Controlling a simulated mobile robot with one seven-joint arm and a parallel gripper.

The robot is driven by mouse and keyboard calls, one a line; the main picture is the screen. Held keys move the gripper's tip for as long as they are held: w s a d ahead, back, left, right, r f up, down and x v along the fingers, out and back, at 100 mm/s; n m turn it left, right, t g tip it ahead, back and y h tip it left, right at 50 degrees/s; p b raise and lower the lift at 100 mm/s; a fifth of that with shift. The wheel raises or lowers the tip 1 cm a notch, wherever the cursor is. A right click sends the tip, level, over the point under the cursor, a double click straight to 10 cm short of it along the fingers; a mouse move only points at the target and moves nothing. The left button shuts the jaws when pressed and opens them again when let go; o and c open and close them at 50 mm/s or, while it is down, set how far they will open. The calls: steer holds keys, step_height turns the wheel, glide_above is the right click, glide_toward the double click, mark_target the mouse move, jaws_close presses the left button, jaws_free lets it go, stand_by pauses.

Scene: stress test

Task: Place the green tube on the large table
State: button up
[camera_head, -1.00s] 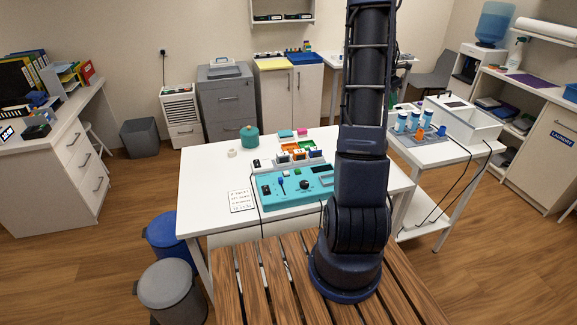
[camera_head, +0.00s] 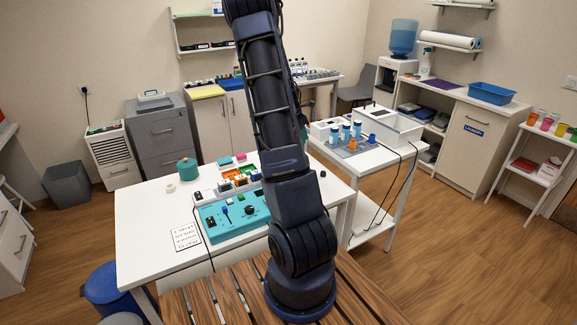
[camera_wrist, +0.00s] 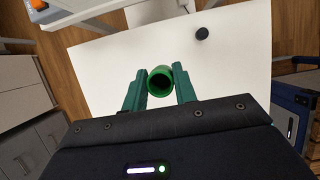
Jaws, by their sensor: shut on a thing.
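My gripper (camera_wrist: 160,88) has green fingers and is shut on the green tube (camera_wrist: 160,80), a short hollow ring seen end-on in the wrist view. The tube is held above a white tabletop (camera_wrist: 105,80); its height above it is hard to tell. The large white table (camera_head: 145,225) stands in front of my base in the head view, with free surface at its left. In the head view my arm hides part of the table, and the tube cannot be made out there.
A teal device (camera_head: 232,214), small coloured bins (camera_head: 240,175) and a green pot (camera_head: 187,168) stand on the table. A small black round thing (camera_head: 322,173) lies near its right corner and shows in the wrist view (camera_wrist: 201,33). A side table (camera_head: 375,165) with bottles stands right.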

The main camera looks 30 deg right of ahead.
step_height(320, 180, down, 14)
steer(key=shift+f, duration=0.25)
stand_by(0.4)
steer(key=shift+f, duration=0.1)
steer(key=o, duration=1)
steer(key=shift+c, duration=0.2)
